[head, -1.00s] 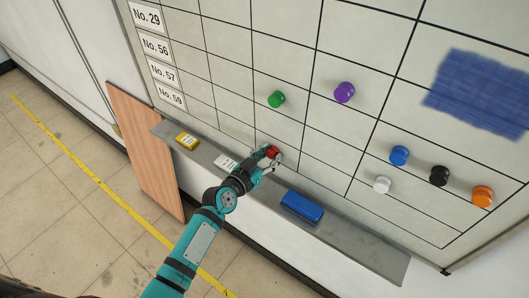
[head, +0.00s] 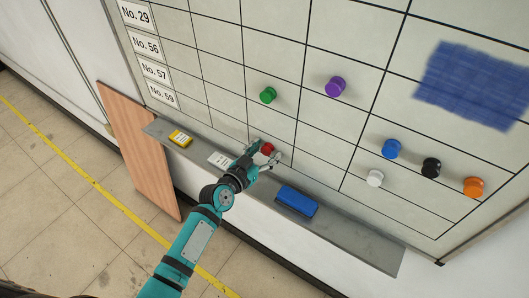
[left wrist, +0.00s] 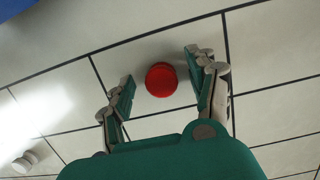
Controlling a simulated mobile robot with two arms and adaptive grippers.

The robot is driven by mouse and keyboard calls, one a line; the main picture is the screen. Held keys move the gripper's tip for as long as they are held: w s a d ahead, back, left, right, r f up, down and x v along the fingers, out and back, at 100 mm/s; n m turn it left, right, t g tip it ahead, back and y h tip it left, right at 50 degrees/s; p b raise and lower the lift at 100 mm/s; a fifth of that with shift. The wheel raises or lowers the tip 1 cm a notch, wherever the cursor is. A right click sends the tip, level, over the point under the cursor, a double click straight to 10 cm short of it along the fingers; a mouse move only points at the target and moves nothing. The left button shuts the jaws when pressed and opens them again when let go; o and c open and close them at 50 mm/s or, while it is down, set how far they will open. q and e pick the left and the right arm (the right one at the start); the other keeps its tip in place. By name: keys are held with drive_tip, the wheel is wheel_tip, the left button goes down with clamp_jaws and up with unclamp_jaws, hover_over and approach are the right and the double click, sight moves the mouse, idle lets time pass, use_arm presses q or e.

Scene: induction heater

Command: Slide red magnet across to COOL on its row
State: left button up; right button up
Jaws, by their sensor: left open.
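The red magnet (head: 267,149) is a round knob on the whiteboard's lowest row, above the ledge. My left gripper (head: 264,153) is at the board with its fingers spread to either side of the magnet. In the left wrist view the magnet (left wrist: 161,79) sits between the two open fingers (left wrist: 160,88), with a gap on each side, so they do not grip it. The row labels are at the board's left; no COOL label is readable in these views. My right gripper is not in view.
Green (head: 268,95), purple (head: 336,86), blue (head: 391,149), black (head: 431,168), orange (head: 473,187) and white (head: 375,178) magnets sit on the board.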

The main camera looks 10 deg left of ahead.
use_arm(q)
drive_tip(key=shift+s+a, duration=0.1)
drive_tip(key=shift+s, duration=0.05)
drive_tip(key=v, duration=1.2)
drive_tip(key=s+a+f+n+g+y+b, duration=0.1)
drive_tip(key=s+a+f+g+b, duration=0.2)
drive_tip(key=f, duration=1)
drive_tip(key=s+f+g+y+b, duration=0.15)
drive_tip(key=s+f, duration=0.35)
drive_tip(key=f, duration=0.8)
drive_tip(key=s+a+f+n+g+y+b, duration=0.1)
drive_tip(key=s+a+f+g+y+b, duration=0.2)
drive_tip(key=f, duration=0.9)
drive_tip(key=s+a+f+g+b, duration=0.1)
drive_tip(key=s+f+g+b, duration=0.2)
drive_tip(key=s+f, duration=0.8)
drive_tip(key=s+a+f+g+b, duration=0.1)
drive_tip(key=s+f+g+b, duration=0.2)
drive_tip(key=s+f, duration=0.9)
drive_tip(key=s, duration=0.7)
drive_tip(key=shift+a+f, duration=0.15)
drive_tip(key=shift+f, duration=0.05)
